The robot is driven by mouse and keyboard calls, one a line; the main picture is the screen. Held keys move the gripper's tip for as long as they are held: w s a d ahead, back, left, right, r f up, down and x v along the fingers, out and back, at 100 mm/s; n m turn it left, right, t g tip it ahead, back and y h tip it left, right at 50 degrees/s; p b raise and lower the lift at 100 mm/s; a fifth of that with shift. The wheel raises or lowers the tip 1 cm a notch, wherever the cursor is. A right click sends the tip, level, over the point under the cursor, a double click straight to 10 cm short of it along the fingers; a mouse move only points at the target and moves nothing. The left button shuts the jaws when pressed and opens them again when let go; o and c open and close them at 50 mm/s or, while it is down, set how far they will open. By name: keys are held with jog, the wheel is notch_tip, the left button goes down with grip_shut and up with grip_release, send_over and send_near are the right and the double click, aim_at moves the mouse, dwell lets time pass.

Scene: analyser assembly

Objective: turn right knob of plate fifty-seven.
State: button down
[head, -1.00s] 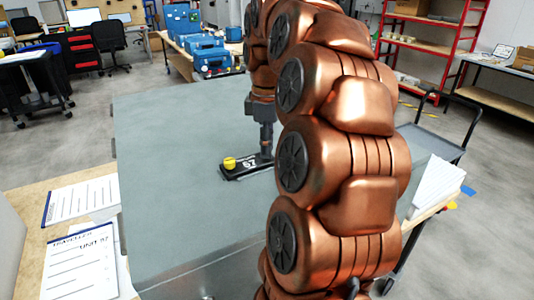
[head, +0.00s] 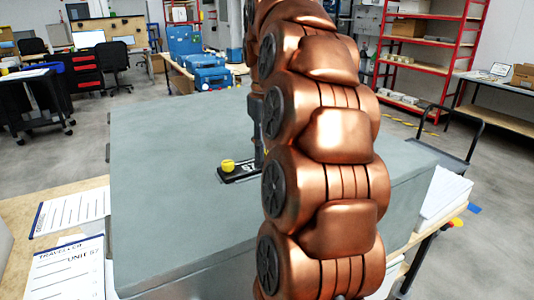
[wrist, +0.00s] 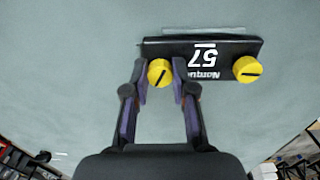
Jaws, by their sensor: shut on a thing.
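Plate fifty-seven (head: 238,175) is a black plate with white lettering on top of a grey box (head: 165,200). It shows upside down in the wrist view (wrist: 222,58). Its right knob (wrist: 160,72), yellow with a dark line, is at the left end there; the line is tilted slightly from upright. My gripper (wrist: 154,74) is shut on this knob, one finger on each side. The left knob (wrist: 247,69) is free, with its line nearer to level; it also shows in the head view (head: 228,165). My arm mostly hides the right knob in the head view.
Traveller sheets (head: 65,272) lie on the wooden bench left of the box. A stack of white paper (head: 442,195) lies at the right. Blue cases (head: 208,75) stand on a bench behind. The box top around the plate is clear.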

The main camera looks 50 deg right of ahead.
jog(key=m, duration=0.6)
jog(key=shift+r, duration=0.1)
jog(key=m, duration=0.7)
jog(key=shift+m+b, duration=0.3)
jog(key=m, duration=1.4)
jog(key=shift+m, duration=0.3)
jog(key=m+p, duration=0.2)
jog(key=m, duration=0.3)
jog(key=shift+d, duration=0.1)
jog(key=m+p, duration=0.3)
jog(key=m, duration=0.1)
jog(key=shift+r+m+p, duration=0.2)
jog(key=shift+m+p, duration=0.15)
jog(key=shift+m, duration=0.05)
jog(key=m+p, duration=0.2)
jog(key=p, duration=0.2)
jog(key=shift+r, duration=0.15)
jog(key=m+p, duration=0.3)
jog(key=p, duration=0.4)
jog(key=shift+m+p, duration=0.3)
jog(key=shift+p, duration=0.1)
jog(key=shift+f+m+p, duration=0.4)
jog(key=shift+m+p, duration=0.5)
jog(key=shift+p, duration=0.6)
